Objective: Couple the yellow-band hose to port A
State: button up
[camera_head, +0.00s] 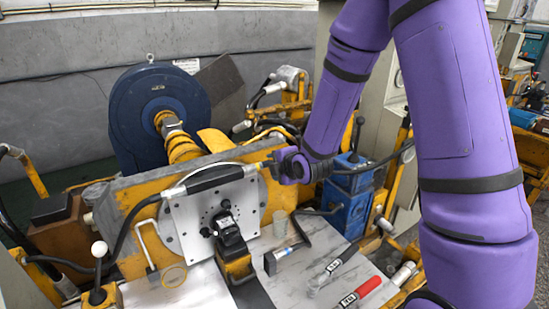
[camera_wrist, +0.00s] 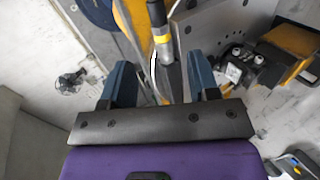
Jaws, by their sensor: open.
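The yellow-band hose is black with a yellow band and a silver end; its banded end (camera_wrist: 162,42) lies between and beyond my fingers in the wrist view. In the head view a dark hose (camera_head: 210,183) arcs over the metal plate toward my gripper (camera_head: 272,165). My gripper's two blue fingers (camera_wrist: 160,85) are apart, one on each side of the hose line; I cannot tell whether they touch it. A black motor block (camera_head: 230,240) stands at the plate. Two silver round fittings (camera_wrist: 247,56) show on it in the wrist view, right of my fingers. I cannot read which is port A.
The square metal plate (camera_head: 180,220) is fixed to a yellow frame. A blue round housing (camera_head: 150,95) stands behind. Blue boxes (camera_head: 350,195) are right of my gripper. A hammer-like tool (camera_head: 284,256) and a red-handled tool (camera_head: 362,292) lie on the bench.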

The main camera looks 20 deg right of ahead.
aim_at(264, 165)
jog(key=shift+x, duration=5.05)
jog(key=shift+c, duration=0.4)
jog(key=shift+r, duration=0.1)
grip_shut()
